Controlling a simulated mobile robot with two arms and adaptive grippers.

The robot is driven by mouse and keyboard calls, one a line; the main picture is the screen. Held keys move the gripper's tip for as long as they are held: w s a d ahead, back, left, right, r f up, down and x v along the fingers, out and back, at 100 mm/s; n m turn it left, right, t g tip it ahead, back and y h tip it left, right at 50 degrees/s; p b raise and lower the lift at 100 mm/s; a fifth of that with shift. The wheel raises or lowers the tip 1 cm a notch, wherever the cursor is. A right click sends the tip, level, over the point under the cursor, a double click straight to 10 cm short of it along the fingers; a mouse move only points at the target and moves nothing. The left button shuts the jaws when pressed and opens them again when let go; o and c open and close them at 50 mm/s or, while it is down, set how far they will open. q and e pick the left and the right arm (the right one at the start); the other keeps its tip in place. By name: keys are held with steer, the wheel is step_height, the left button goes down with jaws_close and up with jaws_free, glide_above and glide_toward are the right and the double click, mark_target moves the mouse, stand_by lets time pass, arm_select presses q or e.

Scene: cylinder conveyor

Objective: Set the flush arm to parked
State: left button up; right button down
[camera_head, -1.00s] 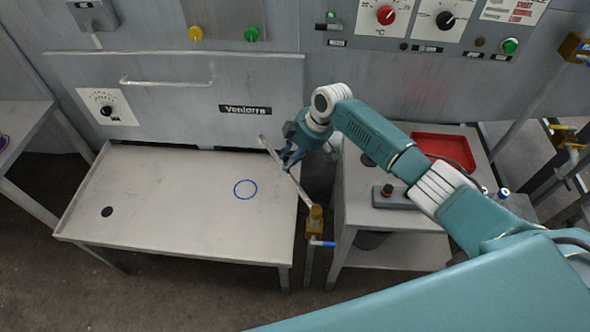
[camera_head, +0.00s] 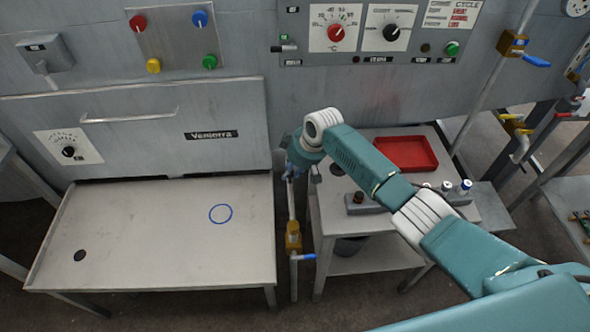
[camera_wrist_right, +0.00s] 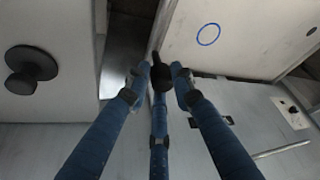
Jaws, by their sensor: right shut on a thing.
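The flush arm (camera_head: 292,205) is a thin pale metal bar on a brass-coloured pivot (camera_head: 293,237) in the gap between the two tables. A blue lever (camera_head: 303,257) sticks out to the right below the pivot. The bar points nearly straight away from me, toward the machine front. My right gripper (camera_head: 292,172) is shut on its far end, which the fingers partly hide. In the right wrist view the fingers (camera_wrist_right: 160,72) close around a dark end piece. I cannot read any parked mark. My left gripper is not in view.
The left table (camera_head: 150,255) bears a blue ring mark (camera_head: 220,213) and a dark hole (camera_head: 80,255). The right table holds a red tray (camera_head: 405,168) and a grey block with a knob (camera_head: 358,203). The machine panel with dials (camera_head: 335,30) stands behind.

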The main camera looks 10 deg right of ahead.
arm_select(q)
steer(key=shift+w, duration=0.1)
arm_select(e)
steer(key=shift+d, duration=0.1)
steer(key=c, duration=1.6)
jaws_free()
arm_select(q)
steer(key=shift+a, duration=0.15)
arm_select(e)
steer(key=shift+o, duration=0.3)
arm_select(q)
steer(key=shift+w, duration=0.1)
arm_select(e)
steer(key=shift+r, duration=0.1)
steer(key=v, duration=1.2)
